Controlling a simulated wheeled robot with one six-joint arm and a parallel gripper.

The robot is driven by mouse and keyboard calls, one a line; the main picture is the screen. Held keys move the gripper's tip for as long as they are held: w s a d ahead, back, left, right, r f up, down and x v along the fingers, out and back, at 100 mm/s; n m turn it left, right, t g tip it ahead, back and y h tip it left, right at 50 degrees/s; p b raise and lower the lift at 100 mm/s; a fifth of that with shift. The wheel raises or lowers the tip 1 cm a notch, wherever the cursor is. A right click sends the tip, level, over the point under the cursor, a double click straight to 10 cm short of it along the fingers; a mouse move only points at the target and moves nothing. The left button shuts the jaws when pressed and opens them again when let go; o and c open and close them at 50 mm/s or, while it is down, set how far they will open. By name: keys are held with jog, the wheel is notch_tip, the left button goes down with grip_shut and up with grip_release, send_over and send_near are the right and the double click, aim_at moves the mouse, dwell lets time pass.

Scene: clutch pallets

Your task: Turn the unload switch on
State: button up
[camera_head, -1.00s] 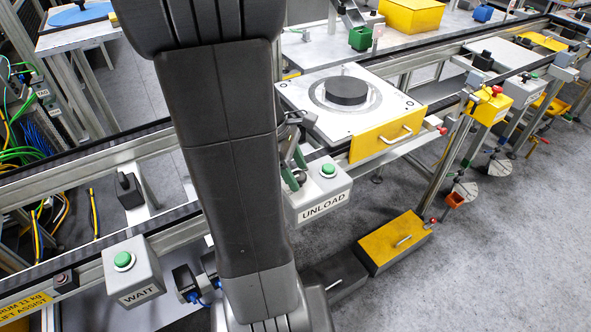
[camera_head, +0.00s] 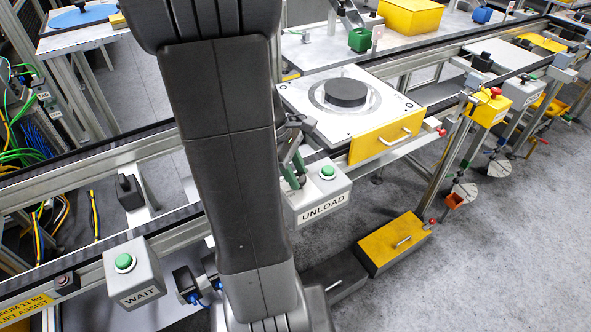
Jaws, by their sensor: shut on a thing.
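The UNLOAD box (camera_head: 322,209) is a light grey box on the front rail, with a green button (camera_head: 327,172) on its top. My gripper (camera_head: 295,176) has green fingers and sits at the left part of the box top, left of the green button. Its fingers are shut on the unload switch there. The switch is almost wholly hidden by the fingers and my arm, so its position cannot be made out.
A white pallet (camera_head: 300,98) with a black disc (camera_head: 346,92) and a yellow front (camera_head: 385,138) lies just behind the box. A grey WAIT box (camera_head: 133,272) with a green button is at the lower left. A yellow case (camera_head: 393,243) stands on the floor.

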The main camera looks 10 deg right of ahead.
jog(key=m+p, duration=0.1)
jog(key=m, duration=0.1)
jog(key=m+g+y+p, duration=0.1)
jog(key=m, duration=0.2)
jog(key=shift+w+d+r+g, duration=0.15)
jog(key=shift+g, duration=0.15)
jog(key=m+y+p, duration=0.1)
jog(key=m, duration=0.1)
jog(key=m+y+p, duration=0.1)
jog(key=m, duration=0.2)
jog(key=shift+d+m+g, duration=0.15)
jog(key=shift+m+g, duration=0.15)
jog(key=o, duration=1)
jog(key=shift+c, duration=0.2)
jog(key=shift+w, duration=0.1)
jog(key=d+v, duration=0.1)
jog(key=v, duration=1.2)
jog(key=shift+w+a+r, duration=0.15)
jog(key=shift+a+r, duration=0.1)
jog(key=shift+r, duration=0.05)
jog(key=shift+f, duration=0.1)
